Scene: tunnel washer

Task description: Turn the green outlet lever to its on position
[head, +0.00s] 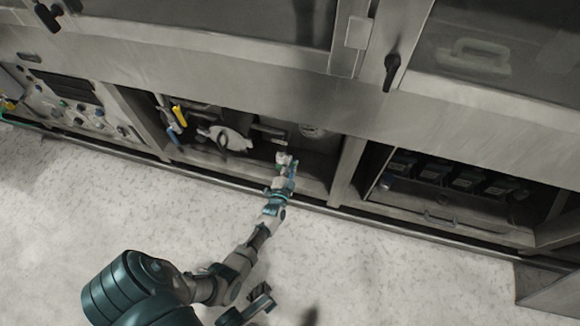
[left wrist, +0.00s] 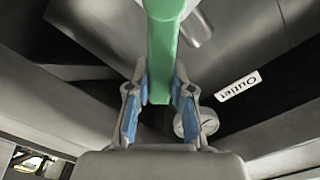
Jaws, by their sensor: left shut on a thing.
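The green outlet lever (left wrist: 163,50) comes down from the top of the left wrist view, and its lower end sits between the blue-padded fingers of my left gripper (left wrist: 160,95). The gripper is shut on it. A white "Outlet" label (left wrist: 238,85) is to the right of the lever. In the head view my left gripper (head: 286,165) reaches into the open lower bay of the washer, and the lever is mostly hidden there.
A yellow lever (head: 180,115) and a blue lever (head: 173,136) are in the same bay, left of my gripper. A control panel (head: 75,100) is further left. A bay with dark units (head: 445,175) is to the right. The pale floor (head: 400,275) in front is clear.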

